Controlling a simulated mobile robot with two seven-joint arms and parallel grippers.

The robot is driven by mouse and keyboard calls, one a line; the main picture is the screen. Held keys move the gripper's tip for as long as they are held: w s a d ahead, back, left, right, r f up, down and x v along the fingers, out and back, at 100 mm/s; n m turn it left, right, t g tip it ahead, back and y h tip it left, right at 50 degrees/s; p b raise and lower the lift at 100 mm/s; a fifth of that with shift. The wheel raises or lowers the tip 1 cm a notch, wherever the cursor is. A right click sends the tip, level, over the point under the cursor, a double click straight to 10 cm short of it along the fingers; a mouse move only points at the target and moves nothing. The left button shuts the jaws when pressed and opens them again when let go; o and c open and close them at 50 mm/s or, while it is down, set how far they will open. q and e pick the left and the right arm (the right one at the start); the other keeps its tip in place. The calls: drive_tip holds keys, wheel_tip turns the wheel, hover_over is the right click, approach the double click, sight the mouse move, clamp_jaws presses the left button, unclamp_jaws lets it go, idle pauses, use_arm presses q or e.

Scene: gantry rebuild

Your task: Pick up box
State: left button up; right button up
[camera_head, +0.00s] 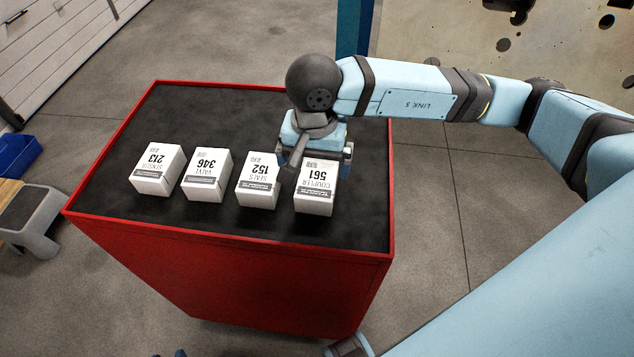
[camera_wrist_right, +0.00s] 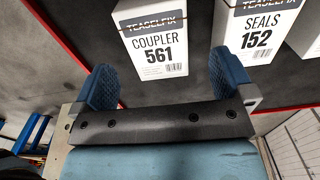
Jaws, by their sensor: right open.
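Several white boxes stand in a row on the black top of a red cabinet (camera_head: 230,233). From left they are the sensor 213 box (camera_head: 157,170), the valve 346 box (camera_head: 207,175), the seals 152 box (camera_head: 258,180) and the coupler 561 box (camera_head: 316,190). My right gripper (camera_head: 316,165) is over the back of the coupler box. In the right wrist view the open fingers (camera_wrist_right: 165,80) point toward the coupler box (camera_wrist_right: 153,45), which lies ahead between them; contact cannot be told. The seals box (camera_wrist_right: 258,30) is beside it. My left gripper is not in view.
The cabinet top is clear behind the boxes (camera_head: 220,115), and its red rim (camera_head: 230,86) is slightly raised. A grey step stool (camera_head: 35,220) and a blue bin (camera_head: 17,155) stand at left. A blue post (camera_head: 355,28) rises behind the cabinet.

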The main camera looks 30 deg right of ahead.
sight(317, 178)
drive_tip(key=f, duration=0.3)
drive_tip(key=f+p, duration=0.1)
drive_tip(key=f, duration=0.1)
drive_tip(key=shift+d+f, duration=0.35)
drive_tip(key=c, duration=1.1)
